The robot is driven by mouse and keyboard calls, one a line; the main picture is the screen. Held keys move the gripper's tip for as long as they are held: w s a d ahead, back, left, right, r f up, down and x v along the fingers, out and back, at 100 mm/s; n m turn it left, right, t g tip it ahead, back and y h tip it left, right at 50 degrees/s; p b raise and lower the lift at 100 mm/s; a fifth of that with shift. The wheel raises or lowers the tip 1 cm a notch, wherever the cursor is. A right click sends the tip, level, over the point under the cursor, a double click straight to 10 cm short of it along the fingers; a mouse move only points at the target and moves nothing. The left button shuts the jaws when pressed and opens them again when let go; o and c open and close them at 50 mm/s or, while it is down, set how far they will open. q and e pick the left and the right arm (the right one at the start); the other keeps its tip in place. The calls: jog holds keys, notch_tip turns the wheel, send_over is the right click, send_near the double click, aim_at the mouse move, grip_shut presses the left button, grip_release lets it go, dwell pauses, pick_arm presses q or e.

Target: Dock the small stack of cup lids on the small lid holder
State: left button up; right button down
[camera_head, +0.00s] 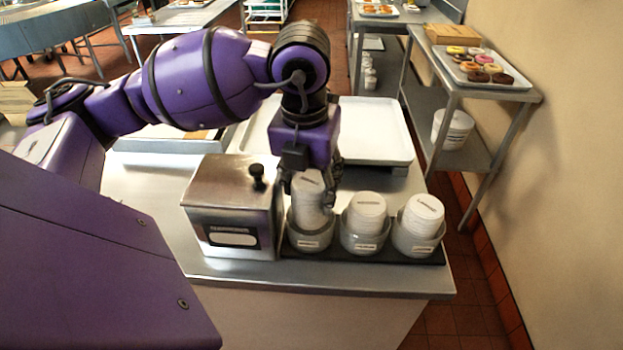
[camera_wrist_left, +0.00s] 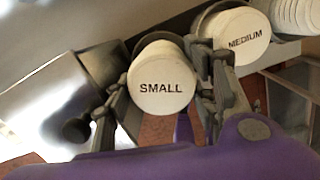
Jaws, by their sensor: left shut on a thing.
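The small stack of cup lids (camera_head: 308,198) is white and upright, and its top reads "SMALL" in the left wrist view (camera_wrist_left: 161,88). My left gripper (camera_head: 309,188) is shut around the upper sides of this stack, one finger on each side, as the left wrist view also shows (camera_wrist_left: 162,98). The small lid holder (camera_head: 310,240) is the leftmost grey round cup on the dark base. The stack's lower end is at the holder's mouth and looks inside its rim. I cannot tell whether it rests on the holder's floor. My right gripper is not in view.
A medium lid stack (camera_head: 366,212), marked "MEDIUM" in the left wrist view (camera_wrist_left: 242,38), and another lid stack (camera_head: 423,213) stand in holders to the right. A metal box with a black knob (camera_head: 228,205) stands close on the left. A large white tray (camera_head: 375,130) lies behind.

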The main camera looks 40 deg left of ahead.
pick_arm(q)
notch_tip(320, 180, down, 2)
jog(key=shift+s+f+b, duration=0.1)
jog(key=shift+f+b, duration=0.1)
jog(key=shift+b, duration=0.2)
jog(key=shift+f+b, duration=0.3)
jog(key=shift+f, duration=0.35)
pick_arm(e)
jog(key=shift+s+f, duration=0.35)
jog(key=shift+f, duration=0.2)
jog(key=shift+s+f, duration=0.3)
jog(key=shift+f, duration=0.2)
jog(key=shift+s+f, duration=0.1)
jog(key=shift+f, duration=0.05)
pick_arm(q)
jog(key=shift+f+b, duration=0.4)
jog(key=shift+f, duration=0.15)
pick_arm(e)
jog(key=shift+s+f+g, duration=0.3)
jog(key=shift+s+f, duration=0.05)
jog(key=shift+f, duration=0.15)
pick_arm(q)
jog(key=o, duration=0.9)
jog(key=shift+c, duration=0.2)
jog(key=shift+o, duration=0.2)
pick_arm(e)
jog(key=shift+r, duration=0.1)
